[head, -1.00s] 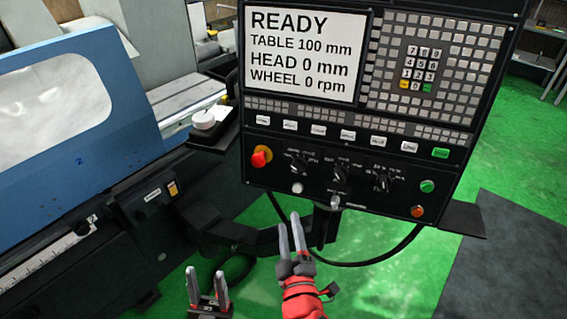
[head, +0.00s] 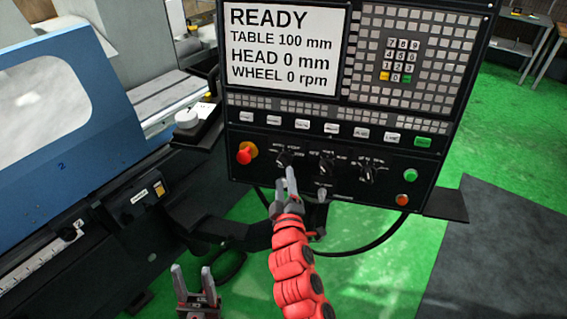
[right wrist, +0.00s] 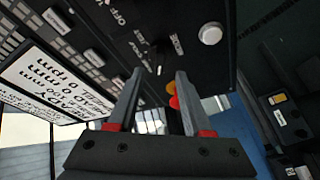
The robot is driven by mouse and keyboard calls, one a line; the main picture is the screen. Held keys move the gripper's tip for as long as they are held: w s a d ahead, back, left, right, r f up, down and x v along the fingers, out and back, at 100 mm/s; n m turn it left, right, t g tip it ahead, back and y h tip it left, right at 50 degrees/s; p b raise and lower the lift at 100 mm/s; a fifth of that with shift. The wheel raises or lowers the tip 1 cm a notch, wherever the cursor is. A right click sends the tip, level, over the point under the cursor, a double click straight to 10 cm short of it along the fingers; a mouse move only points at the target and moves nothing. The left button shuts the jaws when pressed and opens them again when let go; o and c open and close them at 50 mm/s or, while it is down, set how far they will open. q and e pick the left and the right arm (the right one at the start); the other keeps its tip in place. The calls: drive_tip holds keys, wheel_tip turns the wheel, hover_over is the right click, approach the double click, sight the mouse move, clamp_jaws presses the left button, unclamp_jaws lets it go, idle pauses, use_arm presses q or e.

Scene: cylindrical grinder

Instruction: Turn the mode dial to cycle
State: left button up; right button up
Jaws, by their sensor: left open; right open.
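The control panel (head: 232,170) carries a row of black rotary dials: a left dial (head: 284,158), a middle dial (head: 326,164) and a right dial (head: 367,174). Their small labels are too blurred to tell which one is the mode dial. My right gripper (head: 281,182) is open, just below the left dial. In the right wrist view my right gripper (right wrist: 159,72) has its fingers apart with nothing between them, and a black dial (right wrist: 162,46) lies just beyond the tips. My left gripper (head: 192,272) is open and empty, low and away from the panel.
A red knob on a yellow base (head: 246,153) sits left of the dials. Green (head: 410,175) and orange (head: 402,199) buttons are at the panel's right. A ledge (head: 445,206) juts out there.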

sight(283, 165)
drive_tip(key=shift+w+a+p, duration=0.2)
drive_tip(key=shift+w+p, duration=0.5)
drive_tip(key=shift+w, duration=1.9)
drive_tip(key=shift+c, duration=0.2)
clamp_jaws()
